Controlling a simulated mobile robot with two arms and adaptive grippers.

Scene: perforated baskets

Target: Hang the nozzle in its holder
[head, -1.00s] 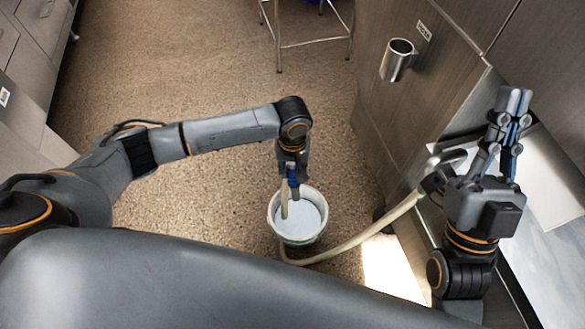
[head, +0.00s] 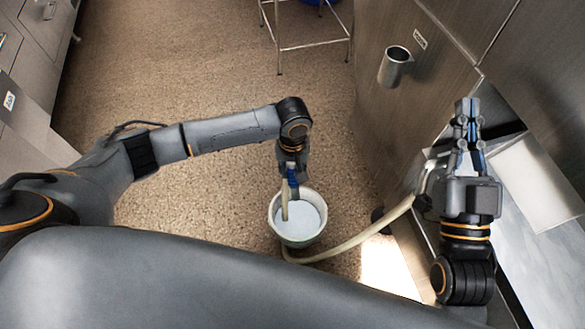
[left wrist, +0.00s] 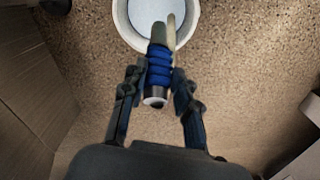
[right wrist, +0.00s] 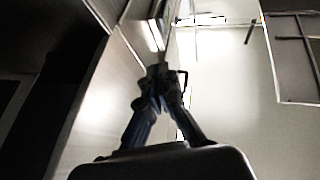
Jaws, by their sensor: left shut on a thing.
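The nozzle (head: 292,178), blue-sleeved with a metal end, is between the fingers of my left gripper (head: 291,180), which is shut on it above the bucket. The left wrist view shows the blue sleeve (left wrist: 159,68) and metal tip, with the pale hose (left wrist: 171,35) beside it. The holder (head: 396,66) is an open metal cup on the cabinet side, up and to the right of the nozzle and apart from it. My right gripper (head: 468,106) is raised over the counter side, its fingertips together and empty; it also shows in the right wrist view (right wrist: 160,76).
A white bucket (head: 273,222) of pale liquid stands on the floor below the nozzle. The cream hose (head: 350,243) runs from the bucket to a metal tap (head: 425,180) near my right arm. A metal-legged stand (head: 313,45) is at the back. Open floor lies left of the holder.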

